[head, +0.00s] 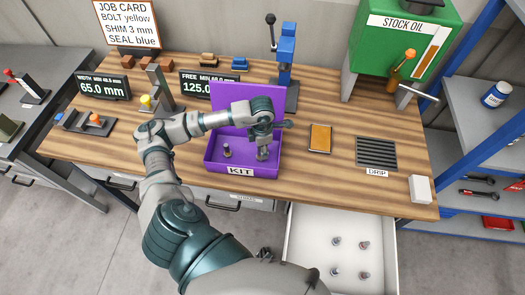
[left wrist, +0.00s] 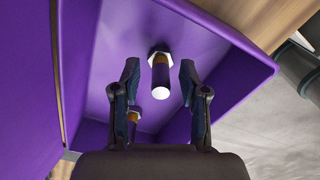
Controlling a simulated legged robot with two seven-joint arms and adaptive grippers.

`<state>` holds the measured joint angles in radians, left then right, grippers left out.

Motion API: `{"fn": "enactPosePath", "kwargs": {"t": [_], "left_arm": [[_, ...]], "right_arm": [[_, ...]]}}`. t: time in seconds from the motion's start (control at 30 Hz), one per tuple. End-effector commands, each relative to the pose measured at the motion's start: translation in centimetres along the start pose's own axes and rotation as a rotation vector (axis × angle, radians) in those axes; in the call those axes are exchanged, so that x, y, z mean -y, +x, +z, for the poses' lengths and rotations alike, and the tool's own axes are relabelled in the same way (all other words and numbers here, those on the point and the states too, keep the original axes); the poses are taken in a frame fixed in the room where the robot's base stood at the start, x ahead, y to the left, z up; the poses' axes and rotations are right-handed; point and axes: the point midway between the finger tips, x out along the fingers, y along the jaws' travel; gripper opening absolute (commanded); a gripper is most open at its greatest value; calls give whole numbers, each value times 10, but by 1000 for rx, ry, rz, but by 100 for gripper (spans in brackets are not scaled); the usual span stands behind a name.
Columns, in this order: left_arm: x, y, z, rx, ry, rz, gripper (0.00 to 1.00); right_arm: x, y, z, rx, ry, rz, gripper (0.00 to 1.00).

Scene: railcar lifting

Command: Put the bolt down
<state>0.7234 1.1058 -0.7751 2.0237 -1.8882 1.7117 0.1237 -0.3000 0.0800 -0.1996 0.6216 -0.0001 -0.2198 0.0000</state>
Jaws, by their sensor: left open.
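My left gripper (head: 262,154) reaches down into the purple kit box (head: 213,166) on the workbench. In the left wrist view the gripper (left wrist: 160,82) is open. A bolt (left wrist: 160,78) with a pale hex head and a yellow band stands in the box between its fingers, with a gap on each side. A second bolt (left wrist: 133,118) with a yellow band shows lower left, partly hidden by a finger. In the head view this second bolt (head: 226,151) stands in the left part of the box. My right gripper is not in view.
The purple lid (head: 231,95) stands open behind the box, near a blue press (head: 286,55). An orange-topped pad (head: 320,138) and a drip grate (head: 376,153) lie to the right. An open drawer (head: 310,222) with several bolts juts out below the bench.

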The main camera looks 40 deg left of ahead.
Motion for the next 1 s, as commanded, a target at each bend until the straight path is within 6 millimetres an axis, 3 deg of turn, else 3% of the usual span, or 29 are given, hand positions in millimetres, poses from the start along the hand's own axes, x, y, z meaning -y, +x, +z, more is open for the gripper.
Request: {"fn": "enactPosePath", "kwargs": {"t": [0.2,0.43,0.6,1.0], "left_arm": [[-1,-51,1,5,1,3,44],[1,-91,2,2,0,3,44],[2,-101,2,0,1,3,44],[0,-100,0,1,0,1,44]], "right_arm": [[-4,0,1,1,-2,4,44],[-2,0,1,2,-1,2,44],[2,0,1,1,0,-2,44],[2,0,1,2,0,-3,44]]}}
